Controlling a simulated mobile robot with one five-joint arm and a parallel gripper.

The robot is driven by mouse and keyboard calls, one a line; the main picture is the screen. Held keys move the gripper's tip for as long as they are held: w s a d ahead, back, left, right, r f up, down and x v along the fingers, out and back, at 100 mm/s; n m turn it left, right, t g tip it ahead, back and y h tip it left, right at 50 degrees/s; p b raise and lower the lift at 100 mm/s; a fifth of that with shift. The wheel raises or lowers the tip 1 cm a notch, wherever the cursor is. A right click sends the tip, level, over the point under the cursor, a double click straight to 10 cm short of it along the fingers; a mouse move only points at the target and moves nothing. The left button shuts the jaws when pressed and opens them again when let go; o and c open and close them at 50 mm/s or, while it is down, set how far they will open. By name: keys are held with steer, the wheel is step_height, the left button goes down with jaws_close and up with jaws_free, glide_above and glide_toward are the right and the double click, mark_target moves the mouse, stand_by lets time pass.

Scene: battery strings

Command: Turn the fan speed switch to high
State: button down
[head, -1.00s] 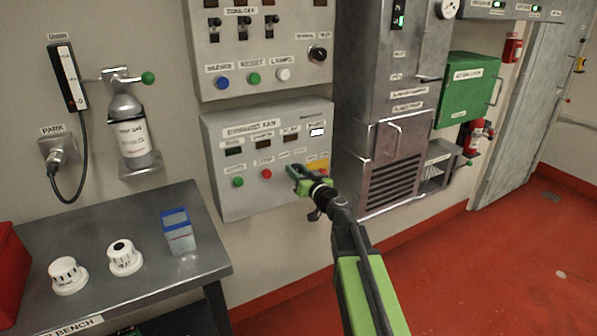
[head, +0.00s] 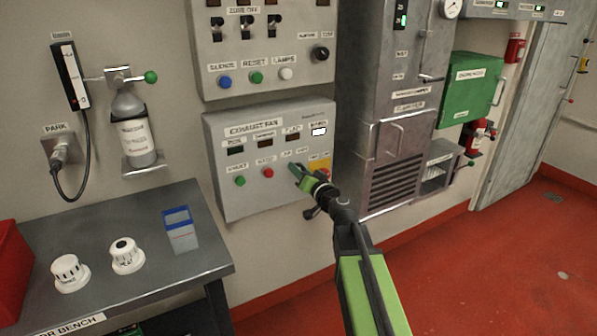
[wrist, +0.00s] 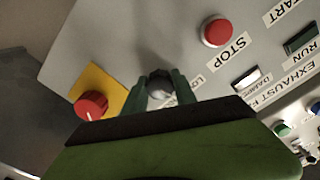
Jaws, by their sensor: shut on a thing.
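The exhaust fan panel (head: 236,199) is a grey box on the wall, labelled EXHAUST FAN. My gripper (head: 297,173) is at the lower right of this panel. In the head view the knob is hidden behind my gripper.
A red knob on a yellow plate (wrist: 91,104) is close on one side of my gripper, and the red STOP button (wrist: 216,32) on the other. A green button (head: 240,181) is farther left. The bench (head: 120,222) stands left below; red floor is clear at right.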

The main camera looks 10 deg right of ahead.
steer(key=m, duration=0.4)
steer(key=shift+s, duration=0.1)
steer(key=shift+m, duration=1.8)
steer(key=c, duration=1)
jaws_free()
